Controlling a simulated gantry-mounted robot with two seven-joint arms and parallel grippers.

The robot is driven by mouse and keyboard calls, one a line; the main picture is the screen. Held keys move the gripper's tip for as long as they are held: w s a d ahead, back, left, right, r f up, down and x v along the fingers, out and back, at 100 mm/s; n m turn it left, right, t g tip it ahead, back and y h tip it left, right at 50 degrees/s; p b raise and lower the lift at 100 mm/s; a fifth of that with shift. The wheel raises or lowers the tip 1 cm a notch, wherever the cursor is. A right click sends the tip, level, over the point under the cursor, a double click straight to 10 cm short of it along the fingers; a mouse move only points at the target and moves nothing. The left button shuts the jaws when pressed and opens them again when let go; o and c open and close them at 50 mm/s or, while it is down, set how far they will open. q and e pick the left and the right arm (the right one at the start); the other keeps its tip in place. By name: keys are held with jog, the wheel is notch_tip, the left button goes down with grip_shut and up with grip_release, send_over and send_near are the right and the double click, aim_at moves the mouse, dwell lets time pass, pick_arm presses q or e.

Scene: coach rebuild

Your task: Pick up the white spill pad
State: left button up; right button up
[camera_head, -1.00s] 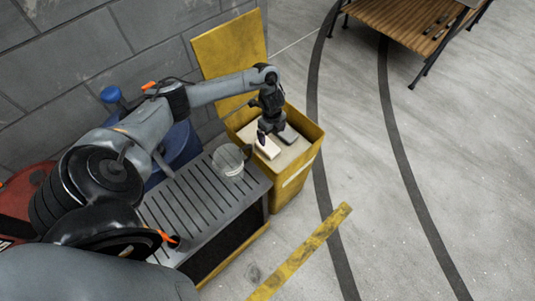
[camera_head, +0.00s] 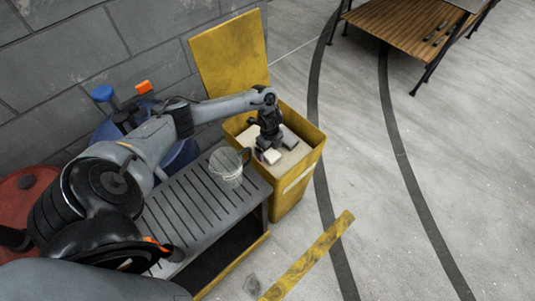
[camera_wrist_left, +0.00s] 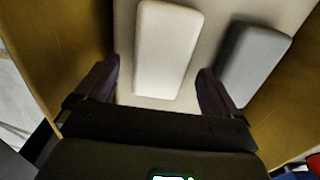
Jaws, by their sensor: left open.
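The white spill pad (camera_wrist_left: 166,50) is a pale block with rounded corners lying inside the yellow bin (camera_head: 311,153). In the head view the pad (camera_head: 271,157) is partly hidden under my left gripper (camera_head: 264,151). In the left wrist view my left gripper (camera_wrist_left: 158,85) is open, with one dark finger on each side of the pad's near part. Nothing is held. Whether the fingers touch the pad, I cannot tell. A grey pad (camera_wrist_left: 256,62) lies just right of the white one, beyond the right finger; it also shows in the head view (camera_head: 288,138).
The bin's yellow walls stand close around the gripper, and its lid (camera_head: 228,62) is raised at the back. A slatted grey bench (camera_head: 188,214) with a clear cup (camera_head: 227,168) stands left of the bin. A blue drum (camera_head: 180,156) is behind it. Open floor lies right.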

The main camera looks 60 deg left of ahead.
aim_at(269, 152)
pick_arm(q)
notch_tip(269, 152, down, 2)
jog(key=shift+f, duration=0.15)
pick_arm(e)
jog(key=shift+d+f, duration=0.15)
jog(key=shift+f, duration=0.4)
pick_arm(q)
jog(key=c, duration=1)
notch_tip(269, 152, up, 9)
jog(key=p, duration=0.3)
jog(key=shift+p, duration=0.3)
jog(key=shift+r, duration=0.6)
pick_arm(e)
jog(key=shift+r, duration=2.15)
